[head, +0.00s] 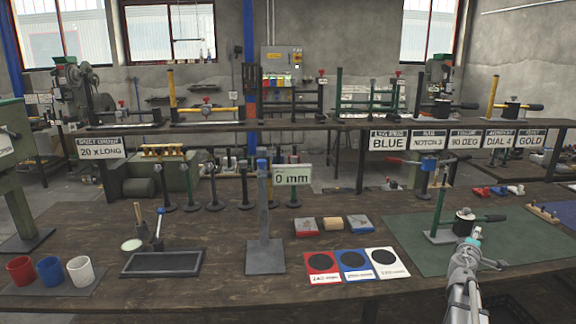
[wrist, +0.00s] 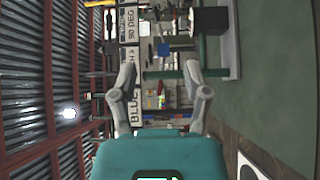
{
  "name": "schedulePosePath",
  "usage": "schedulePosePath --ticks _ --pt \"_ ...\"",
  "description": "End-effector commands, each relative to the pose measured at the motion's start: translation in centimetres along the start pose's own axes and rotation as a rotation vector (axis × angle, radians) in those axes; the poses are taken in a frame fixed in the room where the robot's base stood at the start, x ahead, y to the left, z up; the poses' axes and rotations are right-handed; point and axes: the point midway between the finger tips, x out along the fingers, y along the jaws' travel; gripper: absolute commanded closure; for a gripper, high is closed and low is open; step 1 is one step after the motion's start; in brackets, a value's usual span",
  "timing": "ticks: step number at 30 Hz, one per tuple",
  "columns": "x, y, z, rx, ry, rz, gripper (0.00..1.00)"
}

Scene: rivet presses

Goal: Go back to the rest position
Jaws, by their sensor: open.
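My gripper shows at the lower right in the head view (head: 474,238), over the front part of the green mat (head: 408,262). In the wrist view, which is turned sideways, my gripper (wrist: 160,80) has its two grey fingers spread apart with nothing between them. A green-posted press (head: 438,205) with a black lever stands on the mat beyond my gripper. In the wrist view the press's green frame (wrist: 193,95) shows past the fingers, apart from them. The rest position itself is not marked in either view.
Red, blue and white cards with black discs (head: 352,262) lie left of the mat. A grey post with a "0 mm" sign (head: 264,220) stands mid-table. A raised shelf (head: 320,126) with several presses and signs runs behind. A black tray (head: 162,263) and cups (head: 50,270) are at left.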

Motion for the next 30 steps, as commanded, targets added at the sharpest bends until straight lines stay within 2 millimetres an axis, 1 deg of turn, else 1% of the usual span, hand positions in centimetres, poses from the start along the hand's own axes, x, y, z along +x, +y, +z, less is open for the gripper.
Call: schedulePosePath --ticks 11,17,20,23,29,30 --pt "-2.3 -1.9 -0.9 0.128 -0.075 -0.037 0.39" --pt "-4.6 -4.0 -1.7 0.240 -0.144 -0.091 0.39" --pt "-6.5 -5.8 -2.4 0.317 -0.195 -0.143 0.39" --pt "-9.0 -8.3 -3.4 0.405 -0.257 -0.221 0.39" --pt "-14.6 -13.7 -5.7 0.552 -0.376 -0.415 0.39" --pt "-15.9 -14.8 -6.2 0.575 -0.397 -0.458 0.39"
